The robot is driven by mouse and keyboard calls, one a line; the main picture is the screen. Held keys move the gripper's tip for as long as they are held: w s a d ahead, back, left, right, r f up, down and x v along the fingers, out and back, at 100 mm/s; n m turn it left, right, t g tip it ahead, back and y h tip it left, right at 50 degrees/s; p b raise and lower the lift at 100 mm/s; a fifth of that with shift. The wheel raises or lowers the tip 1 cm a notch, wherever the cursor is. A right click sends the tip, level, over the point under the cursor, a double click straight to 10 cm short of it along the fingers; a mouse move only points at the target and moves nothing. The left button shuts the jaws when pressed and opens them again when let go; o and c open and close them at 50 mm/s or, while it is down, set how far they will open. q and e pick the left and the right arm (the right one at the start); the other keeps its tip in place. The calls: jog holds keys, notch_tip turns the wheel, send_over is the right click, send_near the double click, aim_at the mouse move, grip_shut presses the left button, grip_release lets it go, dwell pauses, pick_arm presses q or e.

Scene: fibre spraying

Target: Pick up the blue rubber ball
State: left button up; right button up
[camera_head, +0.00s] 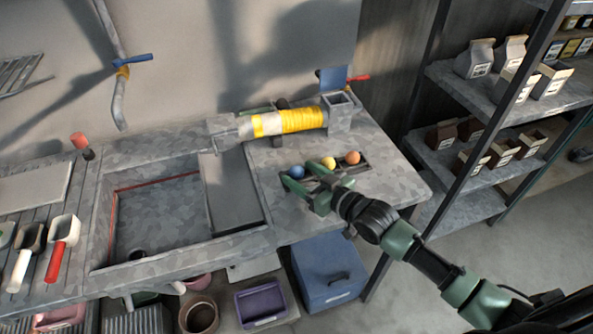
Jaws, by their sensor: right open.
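The blue rubber ball (296,172) sits at the left end of a shallow dark holder (361,165) on the grey counter. A yellow ball (328,163) and an orange ball (352,158) sit to its right in the same row. My right gripper (299,181) reaches in from the lower right. Its green jaws are open, with the tips beside and partly in front of the blue ball. I cannot tell whether they touch it. My left gripper is out of view.
A machine with a yellow-wrapped barrel (290,122) stands behind the balls. A sink (165,219) lies to the left, with scoops (61,245) beyond it. A blue box (328,270) stands under the counter. Shelves with bags (475,59) stand at the right.

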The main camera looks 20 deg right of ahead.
grip_shut()
jog(key=shift+r, duration=0.1)
